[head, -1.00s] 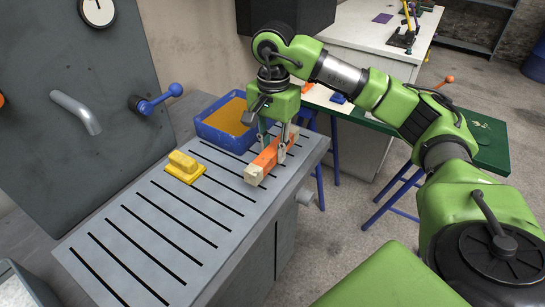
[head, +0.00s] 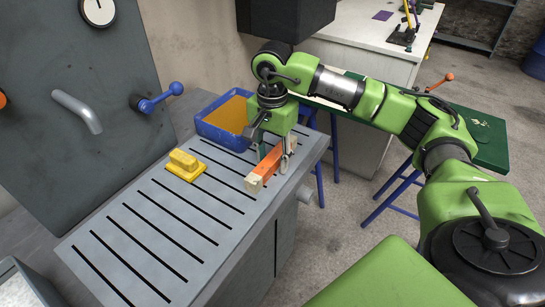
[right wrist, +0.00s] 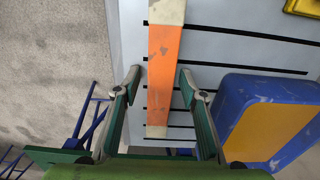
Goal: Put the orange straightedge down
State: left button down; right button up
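The orange straightedge (head: 270,166), a bar with pale ends, lies on the slotted grey table (head: 150,225) near its right edge. My right gripper (head: 274,160) is above it, pointing down, with one finger on each side of the bar. In the right wrist view the straightedge (right wrist: 164,75) runs between the spread fingertips of the right gripper (right wrist: 160,74). A gap shows at the left finger; the right finger is very close to the bar, and contact there cannot be told. My left gripper is not in view.
A blue bin (head: 222,140) with an orange-yellow inside stands behind the bar. A yellow block (head: 185,166) lies to its left. A grey panel with a blue-handled lever (head: 160,98) rises at the left. The front left of the slotted table is clear.

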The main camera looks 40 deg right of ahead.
aim_at(273, 157)
jog(key=shift+r, duration=0.3)
notch_tip(273, 157, up, 12)
jog(key=shift+f, duration=0.15)
dwell(0.6)
